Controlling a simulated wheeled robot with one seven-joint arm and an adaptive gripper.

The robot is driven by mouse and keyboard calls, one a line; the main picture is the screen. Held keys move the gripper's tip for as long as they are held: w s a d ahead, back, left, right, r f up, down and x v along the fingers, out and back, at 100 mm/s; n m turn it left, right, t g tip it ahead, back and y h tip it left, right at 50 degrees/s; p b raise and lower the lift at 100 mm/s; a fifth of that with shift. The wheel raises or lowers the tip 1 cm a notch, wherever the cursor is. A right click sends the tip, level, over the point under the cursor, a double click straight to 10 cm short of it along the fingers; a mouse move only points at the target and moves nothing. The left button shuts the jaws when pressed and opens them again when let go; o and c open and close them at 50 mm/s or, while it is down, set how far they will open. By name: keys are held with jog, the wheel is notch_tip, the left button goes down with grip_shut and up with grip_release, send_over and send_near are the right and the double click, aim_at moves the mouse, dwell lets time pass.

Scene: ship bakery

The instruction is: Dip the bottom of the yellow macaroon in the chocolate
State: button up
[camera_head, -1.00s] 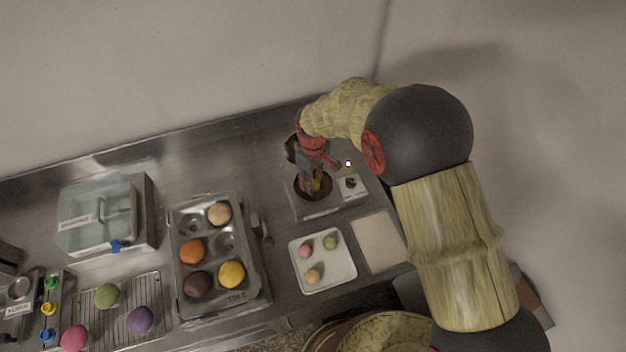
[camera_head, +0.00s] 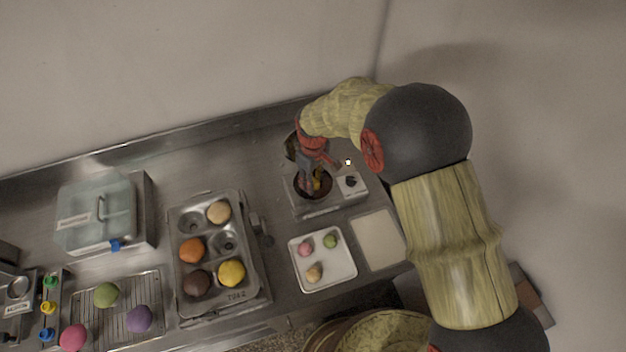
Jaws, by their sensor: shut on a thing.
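The chocolate (camera_head: 312,192) is a round dark brown pool in a metal warmer (camera_head: 318,211) with a dark knob on its right. My gripper (camera_head: 314,184) points down over this pool. It is shut on the yellow macaroon (camera_head: 318,184), of which only a small yellow patch shows between the fingers. The macaroon is at or just above the chocolate; I cannot tell whether its bottom touches. The fingers and arm hide most of it.
A white tray (camera_head: 345,281) with small macaroons and a pale flat mat (camera_head: 376,239) lie in front of the warmer. A muffin tin (camera_head: 210,298) with several macaroons, a wire rack (camera_head: 120,322) and a lidded glass-blue box (camera_head: 92,236) stand left. The wall is close behind.

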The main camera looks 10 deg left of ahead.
jog(key=shift+r, duration=0.1)
dwell(0.4)
jog(key=shift+r+p, duration=1)
jog(key=shift+r, duration=0.7)
jog(key=shift+r, duration=0.1)
jog(key=shift+r+p, duration=1.65)
jog(key=shift+r, duration=1.25)
